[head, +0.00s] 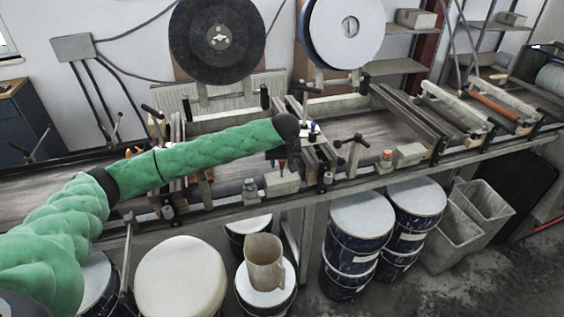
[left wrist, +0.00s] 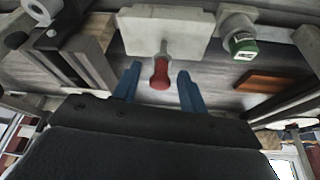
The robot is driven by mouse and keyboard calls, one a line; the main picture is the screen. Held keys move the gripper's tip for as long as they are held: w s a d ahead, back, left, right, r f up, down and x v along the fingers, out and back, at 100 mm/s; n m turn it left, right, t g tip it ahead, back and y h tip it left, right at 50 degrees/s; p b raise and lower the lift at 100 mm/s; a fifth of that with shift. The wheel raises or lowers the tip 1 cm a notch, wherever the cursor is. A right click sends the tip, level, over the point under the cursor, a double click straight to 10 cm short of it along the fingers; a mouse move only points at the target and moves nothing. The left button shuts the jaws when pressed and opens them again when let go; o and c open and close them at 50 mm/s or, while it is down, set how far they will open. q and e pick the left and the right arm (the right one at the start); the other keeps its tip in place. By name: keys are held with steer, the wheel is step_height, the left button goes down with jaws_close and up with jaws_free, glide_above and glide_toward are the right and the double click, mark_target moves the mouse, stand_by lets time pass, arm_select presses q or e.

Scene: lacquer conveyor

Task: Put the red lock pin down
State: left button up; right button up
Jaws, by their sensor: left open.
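The red lock pin (left wrist: 160,74) shows in the left wrist view, between the two blue fingers of my left gripper (left wrist: 159,80). Its rounded red end points toward the gripper, and its thin stem reaches a pale block (left wrist: 165,30). The fingers are apart, with a gap on each side of the pin. In the head view, my left gripper (head: 291,163) hangs down at the end of the green arm, over the conveyor's front edge. The pin is too small there to make out surely. My right gripper is not in view.
A green-capped bottle (left wrist: 242,45) and a reddish-brown flat piece (left wrist: 273,82) lie right of the pin. In the head view, a pale block (head: 281,184) sits on the front rail near my gripper. Drums (head: 362,213) stand below. The conveyor bed (head: 365,125) to the right is clear.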

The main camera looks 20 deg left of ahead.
mark_target(282, 161)
arm_select(q)
steer(key=shift+s+r, duration=0.1)
steer(key=shift+r, duration=0.15)
steer(key=b+v, duration=0.1)
steer(key=v, duration=0.1)
steer(key=shift+s+d+r+b, duration=0.1)
steer(key=shift+s+r+b, duration=0.1)
steer(key=shift+b, duration=0.1)
steer(key=b+v, duration=0.2)
steer(key=v, duration=0.7)
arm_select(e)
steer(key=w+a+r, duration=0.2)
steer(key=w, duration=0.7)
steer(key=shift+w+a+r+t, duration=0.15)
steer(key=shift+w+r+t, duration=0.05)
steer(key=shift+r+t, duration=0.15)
